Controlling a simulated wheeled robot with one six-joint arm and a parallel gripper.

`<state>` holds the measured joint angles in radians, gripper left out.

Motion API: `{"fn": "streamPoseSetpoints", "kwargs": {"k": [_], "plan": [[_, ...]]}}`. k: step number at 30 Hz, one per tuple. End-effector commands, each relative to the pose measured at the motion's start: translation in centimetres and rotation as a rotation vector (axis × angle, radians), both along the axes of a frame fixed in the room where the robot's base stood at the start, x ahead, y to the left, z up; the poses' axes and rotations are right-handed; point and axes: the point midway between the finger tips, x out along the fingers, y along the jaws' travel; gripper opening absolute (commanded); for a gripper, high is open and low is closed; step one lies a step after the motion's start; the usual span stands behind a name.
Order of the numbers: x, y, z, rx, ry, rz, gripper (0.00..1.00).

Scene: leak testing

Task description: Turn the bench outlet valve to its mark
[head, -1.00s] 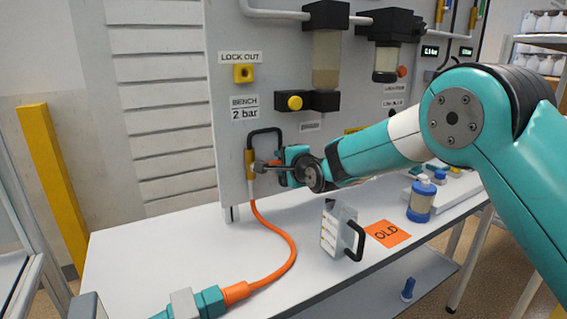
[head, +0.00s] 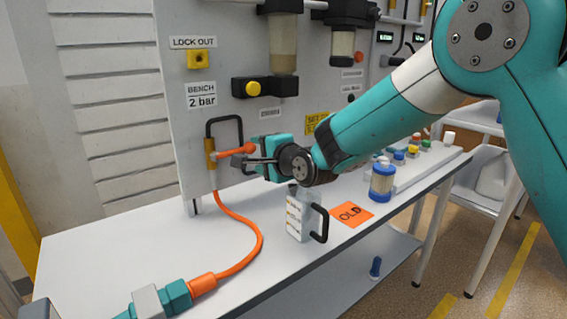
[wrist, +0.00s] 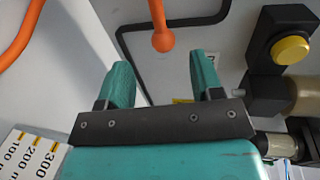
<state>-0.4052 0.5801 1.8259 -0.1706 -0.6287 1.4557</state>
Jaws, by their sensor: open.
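The bench outlet valve is a brass body (head: 211,155) on the grey panel, below the "BENCH 2 bar" label (head: 201,95). Its orange lever (head: 232,152) points right and ends in a round knob. In the wrist view the orange knob (wrist: 163,40) shows just beyond and between the two fingertips. My gripper (head: 240,161) is open, close to the lever in the head view; the wrist view shows its teal fingers apart (wrist: 160,62) with nothing between them. I cannot make out the valve's mark.
An orange hose (head: 258,238) runs from the valve down to the bench. A yellow button (head: 253,89) sits above right.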

Motion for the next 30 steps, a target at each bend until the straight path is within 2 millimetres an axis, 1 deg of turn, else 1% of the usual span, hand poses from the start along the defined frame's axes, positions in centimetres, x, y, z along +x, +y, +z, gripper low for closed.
{"fn": "streamPoseSetpoints", "kwargs": {"k": [1,3,6,9,12,16,26,28,30], "plan": [[-1.1,-0.8,0.2,0.001,-0.001,-0.002,0.60],[-2.6,-1.6,0.5,0.001,-0.001,0.000,0.60],[-4.5,-2.8,1.0,0.001,0.000,-0.001,0.60],[-5.9,-3.6,1.3,0.001,0.000,-0.001,0.60],[-6.8,-4.2,1.5,0.000,0.000,-0.001,0.60],[-7.4,-4.5,1.7,0.000,0.001,0.000,0.60],[-7.6,-4.6,1.8,-0.003,0.002,0.001,0.60],[-8.0,-4.7,2.1,-0.036,0.007,0.015,0.60],[-9.2,-4.9,2.7,-0.115,0.024,0.049,0.60]]}}
